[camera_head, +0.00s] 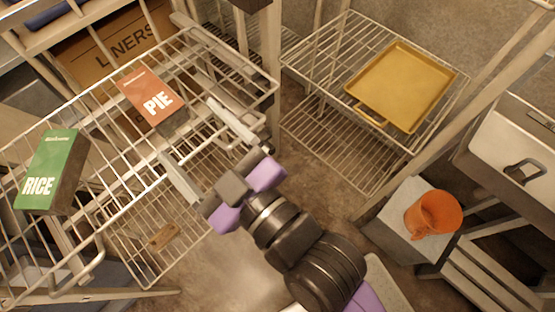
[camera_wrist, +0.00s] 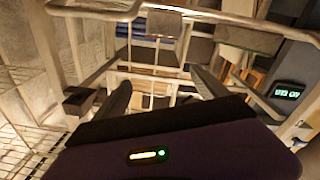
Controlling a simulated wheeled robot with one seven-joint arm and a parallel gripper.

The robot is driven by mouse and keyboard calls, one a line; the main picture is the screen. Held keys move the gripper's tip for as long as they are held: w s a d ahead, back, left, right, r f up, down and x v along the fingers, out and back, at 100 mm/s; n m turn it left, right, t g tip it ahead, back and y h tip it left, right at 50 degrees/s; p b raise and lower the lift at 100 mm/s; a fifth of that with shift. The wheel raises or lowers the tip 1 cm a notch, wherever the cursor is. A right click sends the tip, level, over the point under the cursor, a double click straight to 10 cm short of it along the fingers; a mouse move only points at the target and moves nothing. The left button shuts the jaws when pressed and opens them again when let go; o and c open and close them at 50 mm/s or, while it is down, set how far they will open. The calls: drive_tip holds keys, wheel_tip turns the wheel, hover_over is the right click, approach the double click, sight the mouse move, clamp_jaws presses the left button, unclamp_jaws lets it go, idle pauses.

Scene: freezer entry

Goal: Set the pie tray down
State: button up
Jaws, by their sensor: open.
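A flat gold-yellow tray (camera_head: 403,85) with a raised rim and a small loop handle lies empty on the upper wire shelf at the right. A red box marked PIE (camera_head: 152,98) sits on the wire rack at the left. My gripper (camera_head: 189,128) is open with nothing between its fingers. It is over the right side of the left rack, lower right of the PIE box and well left of the tray. In the wrist view, my gripper (camera_wrist: 160,84) shows its fingers spread before wire bars. The tray cannot be made out there.
A green RICE box (camera_head: 48,170) stands on the left rack (camera_head: 98,218). The right wire shelf (camera_head: 318,68) has bare room left of the tray. An orange pitcher (camera_head: 432,214) stands on a grey block at the lower right. A LINERS carton (camera_head: 112,45) is behind the left rack.

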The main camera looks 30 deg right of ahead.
drive_tip(key=s+d+f+m+g+h, duration=0.1)
drive_tip(key=s+d+f+m, duration=0.1)
drive_tip(key=s+d+f, duration=0.2)
drive_tip(key=s+d+f+m+g+h, duration=0.1)
drive_tip(key=s+d+f+m+h, duration=0.1)
drive_tip(key=s+d+f, duration=0.3)
drive_tip(key=s+d+f+m+g+h, duration=0.1)
drive_tip(key=s+d+f+m, duration=0.2)
drive_tip(key=s+d, duration=0.5)
drive_tip(key=s+f, duration=0.1)
drive_tip(key=s, duration=0.4)
drive_tip(key=shift+s+d+f+h, duration=0.2)
drive_tip(key=shift+s+d+h, duration=0.15)
drive_tip(key=shift+d+h, duration=0.05)
drive_tip(key=shift+r, duration=0.25)
